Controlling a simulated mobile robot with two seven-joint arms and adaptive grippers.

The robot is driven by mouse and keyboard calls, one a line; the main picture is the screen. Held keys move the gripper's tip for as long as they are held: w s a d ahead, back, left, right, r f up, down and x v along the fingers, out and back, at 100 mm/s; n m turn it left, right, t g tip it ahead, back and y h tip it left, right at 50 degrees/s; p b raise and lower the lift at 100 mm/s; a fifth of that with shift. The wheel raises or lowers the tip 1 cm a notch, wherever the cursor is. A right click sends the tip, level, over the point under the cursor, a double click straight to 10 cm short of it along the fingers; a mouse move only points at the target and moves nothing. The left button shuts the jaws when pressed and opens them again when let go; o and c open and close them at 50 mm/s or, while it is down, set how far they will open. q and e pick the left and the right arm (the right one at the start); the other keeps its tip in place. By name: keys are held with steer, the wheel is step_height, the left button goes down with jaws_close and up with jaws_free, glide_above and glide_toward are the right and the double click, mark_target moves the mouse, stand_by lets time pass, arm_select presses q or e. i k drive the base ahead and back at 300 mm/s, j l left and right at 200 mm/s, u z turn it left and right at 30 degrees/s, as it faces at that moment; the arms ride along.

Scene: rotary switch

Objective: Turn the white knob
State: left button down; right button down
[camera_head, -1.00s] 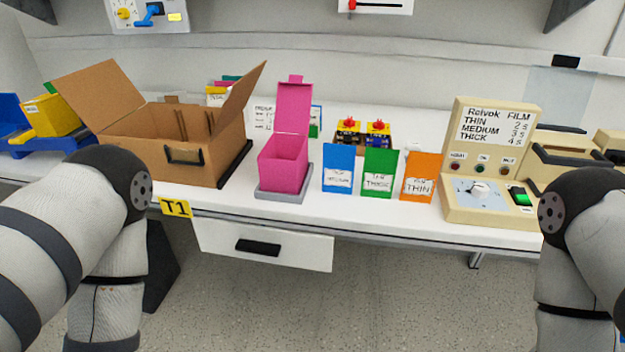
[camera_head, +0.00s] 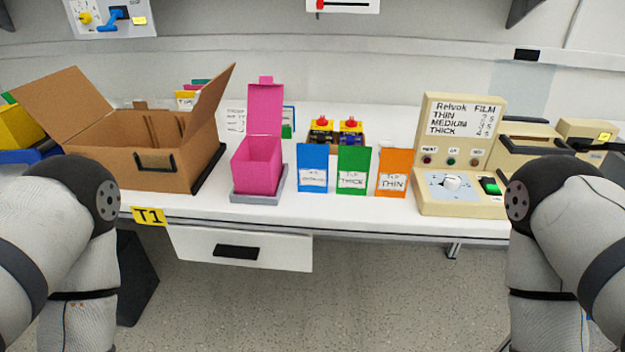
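The white knob (camera_head: 452,183) sits on a light panel on the sloped front of a beige control box (camera_head: 462,207) at the right of the table. Small indicator lights are above the knob and a green switch (camera_head: 490,186) is to its right. The box's upright sign reads "Relvok FILM" with THIN, MEDIUM and THICK lines. Both my arms reach in from the lower corners, and only their links show. Neither gripper is in the picture. Nothing touches the knob.
Blue, green and orange labelled cards (camera_head: 393,172) stand left of the box. A pink open box (camera_head: 257,168) and a large open cardboard box (camera_head: 140,165) stand farther left. A drawer (camera_head: 240,248) hangs under the table (camera_head: 330,210). My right arm is close to the control box's right side.

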mark_target(452, 182)
steer(key=i+j+z, duration=0.1)
steer(key=z, duration=1.1)
